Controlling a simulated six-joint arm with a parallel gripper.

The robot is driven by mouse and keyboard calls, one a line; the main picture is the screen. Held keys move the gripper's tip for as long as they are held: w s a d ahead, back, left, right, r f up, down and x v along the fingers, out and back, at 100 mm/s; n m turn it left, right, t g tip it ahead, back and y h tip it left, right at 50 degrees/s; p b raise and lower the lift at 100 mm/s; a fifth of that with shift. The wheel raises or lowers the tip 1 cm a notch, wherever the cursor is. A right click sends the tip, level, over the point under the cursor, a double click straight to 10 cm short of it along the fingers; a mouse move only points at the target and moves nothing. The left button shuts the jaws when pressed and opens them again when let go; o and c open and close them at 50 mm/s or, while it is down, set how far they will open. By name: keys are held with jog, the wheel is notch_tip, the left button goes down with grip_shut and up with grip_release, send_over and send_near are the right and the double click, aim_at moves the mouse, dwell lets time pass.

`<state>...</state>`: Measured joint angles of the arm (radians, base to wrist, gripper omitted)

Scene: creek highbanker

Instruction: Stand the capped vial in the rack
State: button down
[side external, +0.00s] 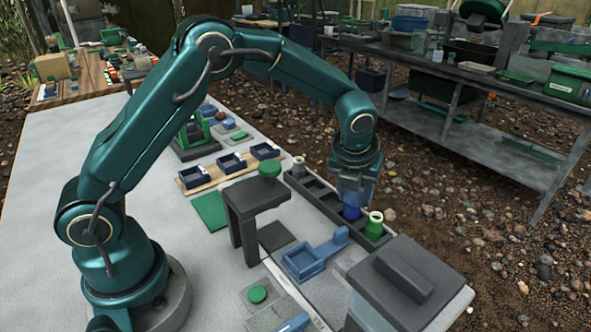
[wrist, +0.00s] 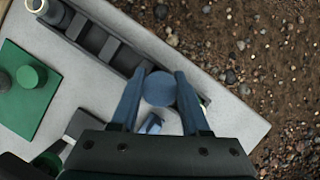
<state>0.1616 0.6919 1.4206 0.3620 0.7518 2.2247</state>
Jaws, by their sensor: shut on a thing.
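The capped vial shows as a deep blue piece (side external: 351,212) under my gripper (side external: 354,198) in the side view. In the wrist view its round blue top (wrist: 159,88) sits between the two fingers of my gripper (wrist: 163,77), which is shut on it. The rack (side external: 320,191) is a long dark row of square compartments, also in the wrist view (wrist: 117,50). The vial is over or in the rack near its right end; I cannot tell whether its base is seated, because the rack wall and fingers hide it.
A green vial with a pale rim (side external: 375,224) stands at the rack's right end, close beside my gripper. A grey vial (side external: 298,166) stands at the far end. A dark stand (side external: 254,200), a blue holder (side external: 304,262) and a grey lidded box (side external: 405,285) are nearby.

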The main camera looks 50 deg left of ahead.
jog(key=shift+f, duration=0.7)
dwell(0.7)
jog(key=shift+c, duration=1.5)
grip_release()
jog(key=shift+r, duration=0.1)
jog(key=shift+r, duration=3.7)
